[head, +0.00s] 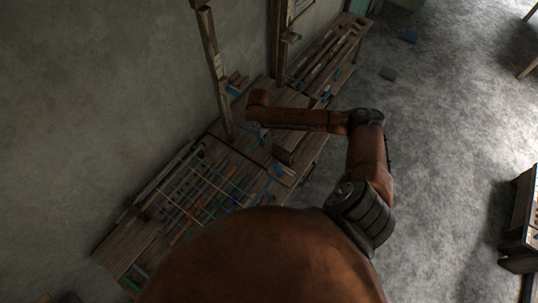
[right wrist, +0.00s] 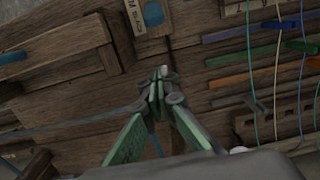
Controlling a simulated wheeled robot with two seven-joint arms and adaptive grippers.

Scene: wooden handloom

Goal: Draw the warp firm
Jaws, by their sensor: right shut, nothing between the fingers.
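The wooden handloom (head: 120,243) stands along the wall in the head view, with thin pale and coloured warp threads (head: 206,182) over its left part. My right arm reaches across the loom's middle. My right gripper (head: 258,130) is small and dark there, close to the wooden boards. In the right wrist view the right gripper (right wrist: 158,85) has its green-sided fingers shut with nothing between them. Several warp threads (right wrist: 276,75) run down the right of that view, apart from the fingertips. My left gripper is not in view.
In the right wrist view, a wooden block (right wrist: 55,50) lies left of the fingers, and coloured slats (right wrist: 250,55) lie to the right. In the head view, an upright post (head: 215,70) rises behind the loom. Grey floor (head: 450,120) on the right is mostly clear.

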